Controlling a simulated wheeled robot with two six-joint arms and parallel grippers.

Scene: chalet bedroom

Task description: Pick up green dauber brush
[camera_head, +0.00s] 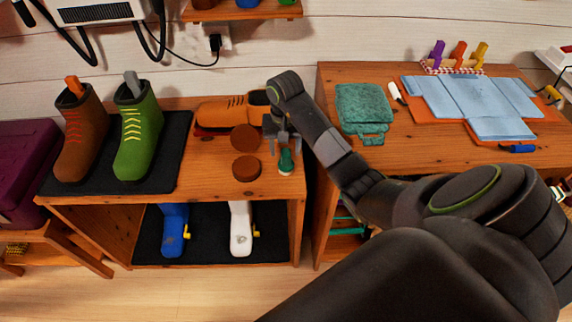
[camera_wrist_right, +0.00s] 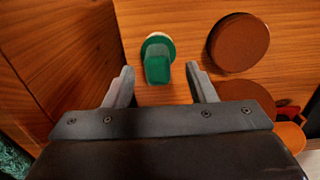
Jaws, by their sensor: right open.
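The green dauber brush (camera_head: 286,160) stands on the wooden bench top near its right edge, with a pale base at its lower end. In the right wrist view the brush (camera_wrist_right: 158,60) shows between and just beyond the two fingertips. My right gripper (camera_head: 283,143) reaches in from the right and is just behind the brush in the head view. In the wrist view my right gripper (camera_wrist_right: 160,80) is open, with a finger on each side and nothing held. Whether a finger touches the brush cannot be told. My left gripper is not in view.
Two round brown tins (camera_head: 246,168) lie left of the brush, near an orange shoe (camera_head: 222,111). Brown and green boots (camera_head: 138,140) stand on a black mat at left. A higher desk (camera_head: 425,150) with a folded green cloth (camera_head: 363,108) stands at right.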

